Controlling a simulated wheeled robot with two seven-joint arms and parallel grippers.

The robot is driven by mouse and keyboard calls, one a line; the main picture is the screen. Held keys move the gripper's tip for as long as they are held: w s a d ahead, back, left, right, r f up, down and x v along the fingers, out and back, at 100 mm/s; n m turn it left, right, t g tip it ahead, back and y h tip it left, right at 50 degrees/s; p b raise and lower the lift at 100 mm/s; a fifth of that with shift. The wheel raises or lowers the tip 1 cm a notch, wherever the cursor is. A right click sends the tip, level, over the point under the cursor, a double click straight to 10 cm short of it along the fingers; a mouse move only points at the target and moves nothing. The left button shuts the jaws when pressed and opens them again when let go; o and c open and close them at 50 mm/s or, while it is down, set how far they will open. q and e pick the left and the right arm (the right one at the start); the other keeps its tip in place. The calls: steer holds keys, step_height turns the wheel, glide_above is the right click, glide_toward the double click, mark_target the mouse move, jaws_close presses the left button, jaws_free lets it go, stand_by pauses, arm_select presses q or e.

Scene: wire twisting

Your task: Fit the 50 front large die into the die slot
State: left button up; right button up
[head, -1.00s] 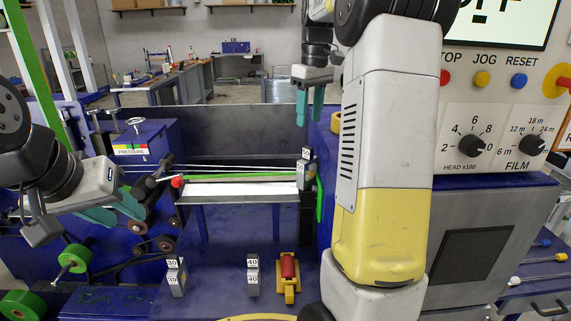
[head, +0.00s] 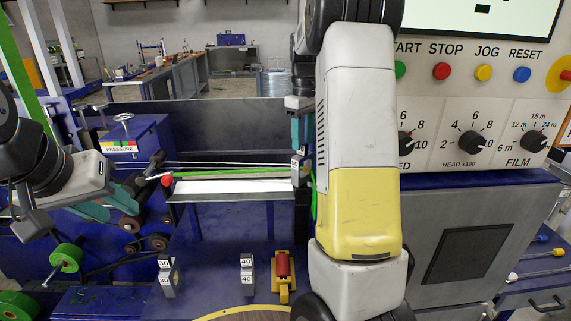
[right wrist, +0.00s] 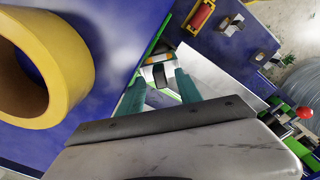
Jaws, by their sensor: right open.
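A small grey die block (head: 300,170) with a white label stands at the right end of the white tray; its number is too small to read. My right gripper (head: 302,132) is open, fingers down, just above this block, partly hidden by my own arm. In the right wrist view the block (right wrist: 158,72) lies between and beyond the teal fingertips (right wrist: 161,82); contact cannot be told. The 30 die (head: 167,278) and the 40 die (head: 247,276) stand on the blue table. My left gripper (head: 120,203) is open and empty at the left. The die slot cannot be clearly made out.
A red roller in a yellow holder (head: 283,277) stands right of the 40 die. A red knob (head: 167,180) is at the tray's left end. A yellow ring (right wrist: 40,65) lies beside my right gripper. The control panel (head: 480,115) fills the right side.

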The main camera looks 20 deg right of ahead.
steer(key=shift+f, duration=1.3)
jaws_close()
stand_by(0.4)
